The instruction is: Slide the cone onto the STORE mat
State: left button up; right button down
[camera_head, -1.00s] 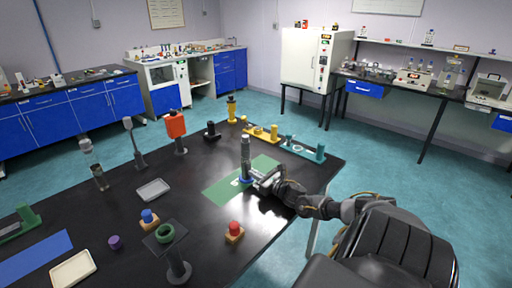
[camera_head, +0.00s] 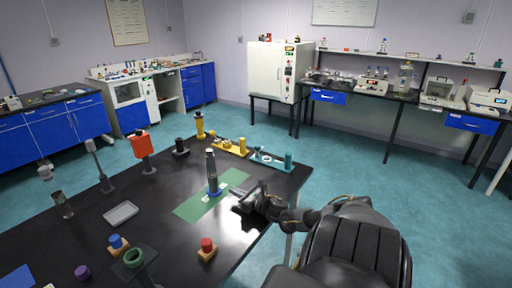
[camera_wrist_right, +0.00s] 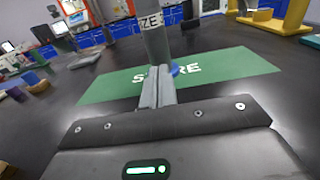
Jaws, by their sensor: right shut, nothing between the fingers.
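The cone (camera_head: 212,172), a tall grey tapered piece with a blue base, stands upright on the green STORE mat (camera_head: 191,209). In the right wrist view the cone (camera_wrist_right: 155,45) carries a white label with black lettering, and its lower part is partly hidden behind my fingers. The mat (camera_wrist_right: 105,87) shows its white STORE lettering there. My right gripper (camera_head: 234,205) is shut and empty, low at the mat's right side, just right of the cone. In the wrist view its fingertips (camera_wrist_right: 158,72) point at the cone; I cannot tell if they touch it. My left gripper is not in view.
Yellow (camera_head: 231,149) and teal (camera_head: 270,161) fixtures stand behind the mat near the table's far edge. A red-topped stand (camera_head: 141,146), a grey tray (camera_head: 121,214) and a red-knobbed wooden block (camera_head: 207,250) are around it.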

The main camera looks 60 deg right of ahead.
jog(key=s, duration=0.5)
jog(key=s+a, duration=0.1)
jog(key=s, duration=0.1)
jog(key=shift+s+f, duration=0.15)
dwell(0.3)
